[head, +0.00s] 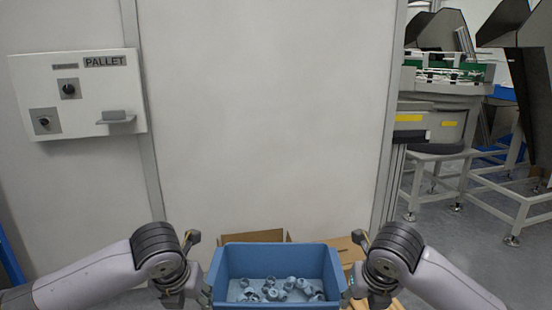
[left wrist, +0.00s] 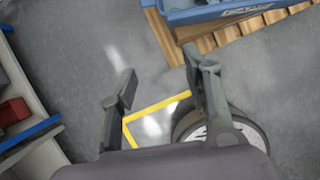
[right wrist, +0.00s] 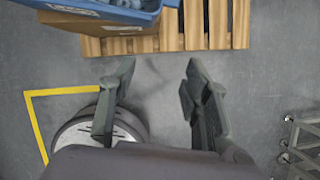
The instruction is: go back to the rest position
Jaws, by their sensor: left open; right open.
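My right gripper (right wrist: 158,78) is open and empty in the right wrist view, also above bare floor. In the head view my two arms come in low from either side, with the wrists on either side of a blue crate (head: 280,252). The fingers are hard to make out there, and I cannot tell how close they are to the crate walls. Several grey caps (head: 270,290) lie loose in the crate.
A cardboard box (right wrist: 120,45) stands under the crate on a wooden pallet (right wrist: 205,42). Yellow tape (right wrist: 36,125) marks the floor. A white panel (head: 270,110) stands behind, with a PALLET control box (head: 78,95) at left. A machine frame (head: 440,165) stands at right.

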